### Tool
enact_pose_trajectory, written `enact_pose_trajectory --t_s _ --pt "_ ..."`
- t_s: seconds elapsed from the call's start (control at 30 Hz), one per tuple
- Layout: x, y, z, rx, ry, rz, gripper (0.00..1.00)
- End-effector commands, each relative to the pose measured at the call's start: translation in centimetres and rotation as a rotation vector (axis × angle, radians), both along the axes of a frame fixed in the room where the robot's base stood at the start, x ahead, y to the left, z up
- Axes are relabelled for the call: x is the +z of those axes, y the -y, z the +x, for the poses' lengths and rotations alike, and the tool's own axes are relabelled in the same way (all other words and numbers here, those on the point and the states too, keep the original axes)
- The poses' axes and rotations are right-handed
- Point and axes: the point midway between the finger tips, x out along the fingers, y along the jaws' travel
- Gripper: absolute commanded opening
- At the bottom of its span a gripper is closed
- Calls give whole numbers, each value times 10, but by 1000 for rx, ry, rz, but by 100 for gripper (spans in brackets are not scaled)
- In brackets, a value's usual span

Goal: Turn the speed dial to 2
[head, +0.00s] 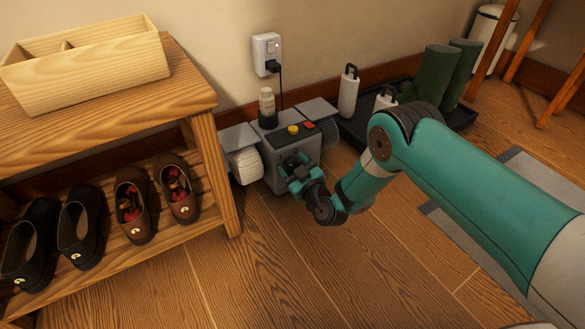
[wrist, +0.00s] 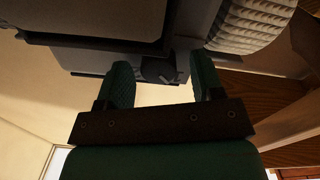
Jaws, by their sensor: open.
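The grey shoe-polishing machine (head: 281,150) stands on the floor beside the wooden bench, with a pale brush roller (head: 244,165) at its left end. A dark round speed dial (wrist: 160,70) shows on its front in the wrist view, with a faint pointer mark; its setting and numbers cannot be read. My gripper (head: 296,168) is at the machine's front and hides the dial in the head view. In the wrist view my gripper (wrist: 162,75) is open, with one finger on each side of the dial; I cannot tell whether they touch it.
A yellow button (head: 292,130), a red switch (head: 309,125) and a bottle (head: 267,105) are on the machine's top. A cord runs to the wall outlet (head: 267,52). The bench (head: 205,97) with shoes is at left; a boot tray (head: 358,137) is behind right. The front floor is clear.

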Motion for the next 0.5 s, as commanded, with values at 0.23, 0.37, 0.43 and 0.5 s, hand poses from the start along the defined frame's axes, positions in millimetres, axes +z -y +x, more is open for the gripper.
enact_pose_trajectory --t_s 0.23,0.37,0.43,0.5 --pt "0 0 0 0 0 0 31" --pt "0 0 0 0 0 0 12" --pt "0 -2 0 1 0 0 12" --pt "0 -1 0 2 -2 2 12"
